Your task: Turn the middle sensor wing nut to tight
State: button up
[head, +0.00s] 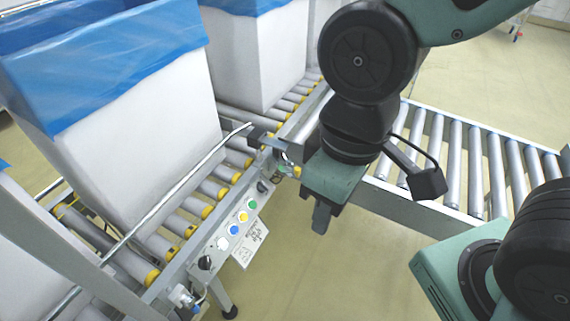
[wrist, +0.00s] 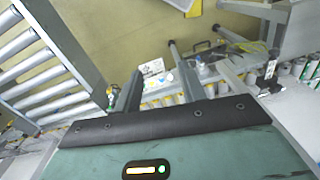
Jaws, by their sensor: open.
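My gripper (head: 322,218) hangs open and empty in the head view, just right of the conveyor's side rail. In the wrist view its two fingers (wrist: 156,62) stand apart, with the conveyor side and a label plate beyond them. A small sensor bracket with a dark block (head: 258,134) sits on the rail to the upper left of my gripper, apart from it. Another small fitting (head: 184,297) is at the rail's lower left end. The wing nuts are too small to make out, so I cannot tell the middle one or its position.
A button panel (head: 231,230) with coloured buttons and black knobs runs along the rail. White boxes with blue liners (head: 150,130) stand on the roller conveyor. A second roller conveyor (head: 465,160) is at the right. Open floor (head: 300,285) lies below my gripper.

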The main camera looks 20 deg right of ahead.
aim_at(287, 164)
jog(key=j+z, duration=0.25)
jog(key=z, duration=0.15)
jog(key=i+j+z, duration=0.1)
jog(key=j+z, duration=0.3)
jog(key=l, duration=0.1)
